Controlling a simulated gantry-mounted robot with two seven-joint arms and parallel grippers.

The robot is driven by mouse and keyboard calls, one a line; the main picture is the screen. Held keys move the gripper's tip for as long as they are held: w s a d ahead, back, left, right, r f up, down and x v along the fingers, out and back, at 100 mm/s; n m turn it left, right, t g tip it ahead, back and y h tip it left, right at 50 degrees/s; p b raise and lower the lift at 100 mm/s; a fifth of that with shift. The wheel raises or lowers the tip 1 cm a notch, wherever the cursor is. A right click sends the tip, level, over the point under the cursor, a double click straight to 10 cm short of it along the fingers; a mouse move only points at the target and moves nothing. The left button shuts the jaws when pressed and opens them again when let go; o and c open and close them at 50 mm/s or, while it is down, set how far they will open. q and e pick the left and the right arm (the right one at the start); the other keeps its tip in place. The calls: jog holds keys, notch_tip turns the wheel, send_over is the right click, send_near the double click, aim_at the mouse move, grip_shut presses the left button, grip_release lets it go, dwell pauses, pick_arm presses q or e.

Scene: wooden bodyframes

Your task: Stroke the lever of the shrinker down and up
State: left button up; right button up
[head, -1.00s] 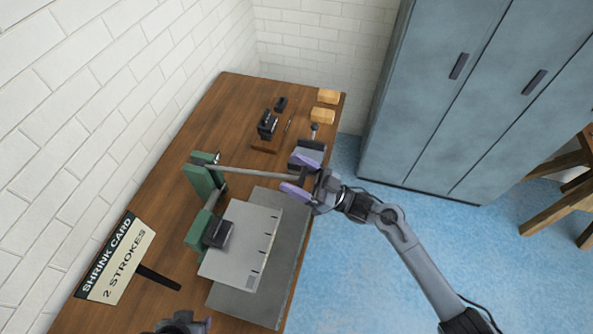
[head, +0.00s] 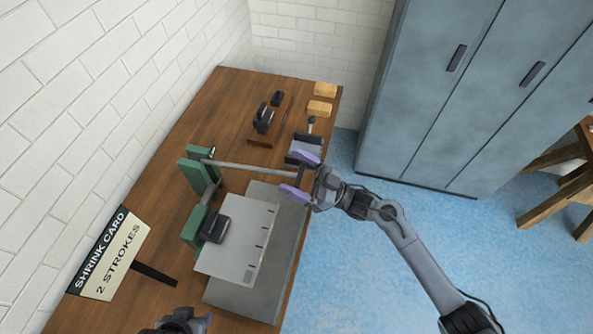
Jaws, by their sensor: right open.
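The shrinker is a green machine (head: 200,173) on the wooden table, with a second green block (head: 196,227) at its near end. Its lever (head: 240,167), a thin grey rod, runs from the top of the green machine to the right, sloping slightly down in the picture. My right gripper (head: 299,175) is open, its purple-tipped fingers on either side of the lever's dark far end. I cannot tell whether they touch it. A pale sheet (head: 238,240) lies against a dark block (head: 214,229) at the machine. Part of my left gripper (head: 183,321) shows at the bottom edge, its jaws unclear.
A sign (head: 111,254) reading "SHRINK CARD 2 STROKES" stands at left. A grey plate (head: 245,296) lies under the sheet. Dark tools (head: 263,119) and two wooden blocks (head: 319,108) sit at the far end. Blue cabinets (head: 450,100) stand beyond open floor at right.

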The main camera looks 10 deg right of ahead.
pick_arm(q)
jog(key=shift+a, duration=0.1)
jog(key=shift+a, duration=0.1)
pick_arm(e)
jog(key=shift+d+f, duration=0.1)
jog(key=shift+d, duration=0.1)
pick_arm(q)
jog(key=shift+d+f+b, duration=0.2)
jog(key=shift+f+b, duration=0.25)
pick_arm(e)
jog(key=v, duration=1)
jog(key=shift+d, duration=0.25)
pick_arm(q)
jog(key=shift+a, duration=0.1)
pick_arm(e)
jog(key=shift+s, duration=0.15)
